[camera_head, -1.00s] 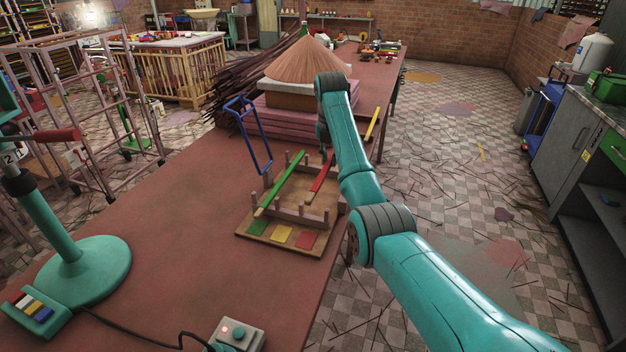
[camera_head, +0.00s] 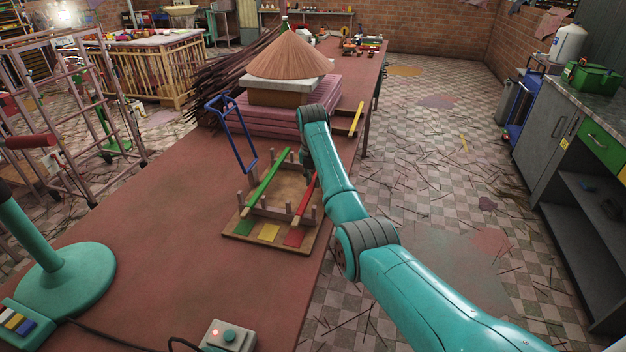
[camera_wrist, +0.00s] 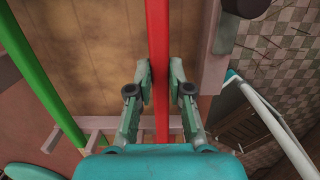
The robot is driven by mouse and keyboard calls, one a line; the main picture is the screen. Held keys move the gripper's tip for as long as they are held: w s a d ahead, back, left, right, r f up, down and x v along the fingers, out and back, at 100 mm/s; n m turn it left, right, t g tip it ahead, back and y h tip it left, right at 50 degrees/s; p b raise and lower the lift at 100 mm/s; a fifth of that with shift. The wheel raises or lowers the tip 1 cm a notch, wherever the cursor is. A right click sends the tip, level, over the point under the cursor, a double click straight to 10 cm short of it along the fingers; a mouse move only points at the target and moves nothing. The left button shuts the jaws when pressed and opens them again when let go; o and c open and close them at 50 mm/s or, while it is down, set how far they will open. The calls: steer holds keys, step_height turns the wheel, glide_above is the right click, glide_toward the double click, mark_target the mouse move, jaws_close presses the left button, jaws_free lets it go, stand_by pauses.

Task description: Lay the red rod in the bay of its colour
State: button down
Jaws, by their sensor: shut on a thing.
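The red rod (camera_head: 306,197) is over the right side of a wooden rack (camera_head: 270,212), in line with the red patch (camera_head: 294,238) on the rack's front board. My gripper (camera_wrist: 160,85) is shut on the red rod in the wrist view, with one finger on each side. In the head view my arm hides the gripper and the rod's far part. I cannot tell whether the rod touches the rack's bars. A green rod (camera_head: 266,180) lies along the rack's left side, in line with the green patch (camera_head: 243,227). The middle bay, by the yellow patch (camera_head: 269,232), is empty.
A yellow rod (camera_head: 356,118) lies by the table's right edge. A cone on stacked pink slabs (camera_head: 270,118) stands behind. A control box (camera_head: 228,336) sits in front. The table's left middle is clear.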

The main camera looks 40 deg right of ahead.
mark_target(313, 184)
steer(key=shift+f, duration=0.4)
steer(key=c, duration=1.1)
jaws_free()
steer(key=r, duration=0.8)
steer(key=a+r, duration=0.1)
steer(key=r, duration=0.4)
steer(key=shift+s, duration=0.4)
steer(key=shift+d+f, duration=0.1)
